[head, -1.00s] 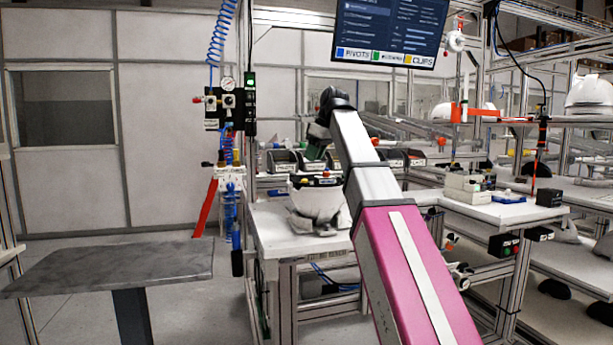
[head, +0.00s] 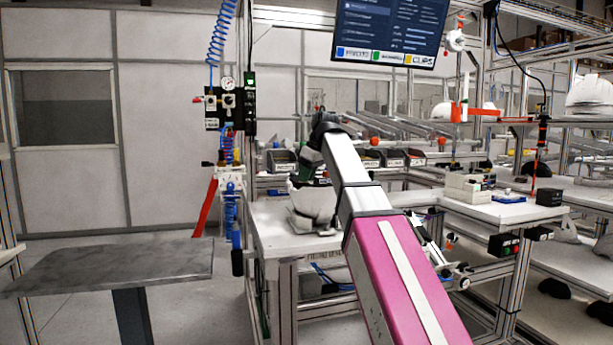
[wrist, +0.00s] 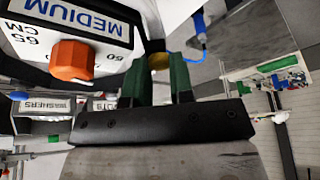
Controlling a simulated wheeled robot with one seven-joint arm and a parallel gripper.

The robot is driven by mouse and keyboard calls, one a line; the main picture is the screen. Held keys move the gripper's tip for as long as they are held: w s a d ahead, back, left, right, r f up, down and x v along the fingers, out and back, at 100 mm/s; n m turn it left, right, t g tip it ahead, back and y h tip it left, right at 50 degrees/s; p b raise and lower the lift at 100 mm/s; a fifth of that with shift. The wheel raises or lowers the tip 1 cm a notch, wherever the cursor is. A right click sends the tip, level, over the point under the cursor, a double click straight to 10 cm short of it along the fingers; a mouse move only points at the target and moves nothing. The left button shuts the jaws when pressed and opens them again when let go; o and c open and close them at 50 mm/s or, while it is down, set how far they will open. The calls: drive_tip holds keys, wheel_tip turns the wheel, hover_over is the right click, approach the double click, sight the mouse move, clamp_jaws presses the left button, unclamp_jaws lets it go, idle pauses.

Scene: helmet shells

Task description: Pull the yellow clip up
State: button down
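The yellow clip (wrist: 158,62) shows in the wrist view as a small rounded yellow piece beside a white surface printed MEDIUM. My gripper (wrist: 157,72) has two green fingers standing apart, with the clip seen in the gap near their tips. I cannot tell whether the fingers touch it. In the head view my gripper (head: 312,170) is low over the white helmet shell (head: 314,204) on the workbench; the clip is hidden there behind my arm and gripper.
An orange knob (wrist: 72,61) sticks out of the white labelled surface, left of the fingers. Labelled parts bins (head: 282,160) stand behind the shell. A grey table (head: 110,268) is at the left. White and blue boxes (head: 466,187) sit on the bench at the right.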

drive_tip(key=shift+r, duration=0.65)
drive_tip(key=c, duration=1.3)
unclamp_jaws()
drive_tip(key=v, duration=1)
drive_tip(key=shift+d+r, duration=0.2)
drive_tip(key=shift+r, duration=0.15)
drive_tip(key=shift+s, duration=0.15)
